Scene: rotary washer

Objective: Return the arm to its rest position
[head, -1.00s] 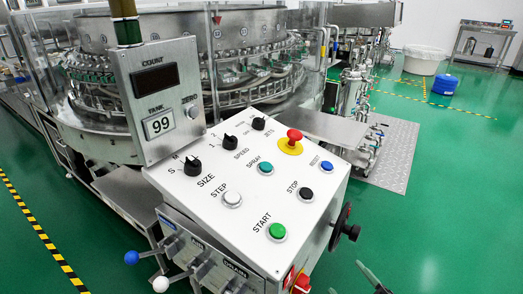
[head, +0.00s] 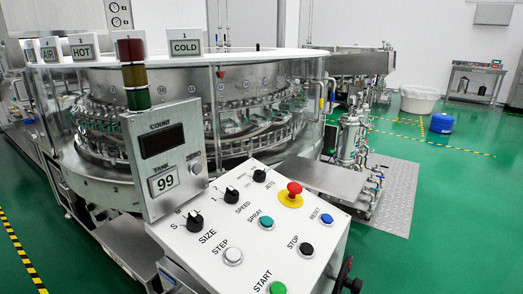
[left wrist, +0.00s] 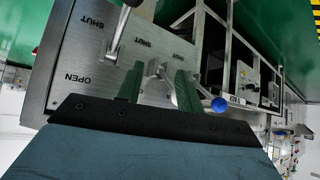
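My left gripper (left wrist: 159,70) shows in the left wrist view, its two dark green fingers parallel with a clear gap between them. It is open and holds nothing that I can see. Beyond the fingers is a metal valve panel (left wrist: 75,52) marked SHUT and OPEN. A metal lever (left wrist: 121,30) stands on it left of the fingers, and a small metal handle (left wrist: 152,70) shows between them; I cannot tell how close it is. A blue ball knob (left wrist: 219,104) is just right of the fingers. Neither gripper shows in the head view now.
A sloped white control panel (head: 285,227) with buttons, knobs and a red emergency stop (head: 293,192) stands in front. Behind it are a display box (head: 165,155) and the round washer (head: 200,95). Green floor (head: 440,255) is free on the right.

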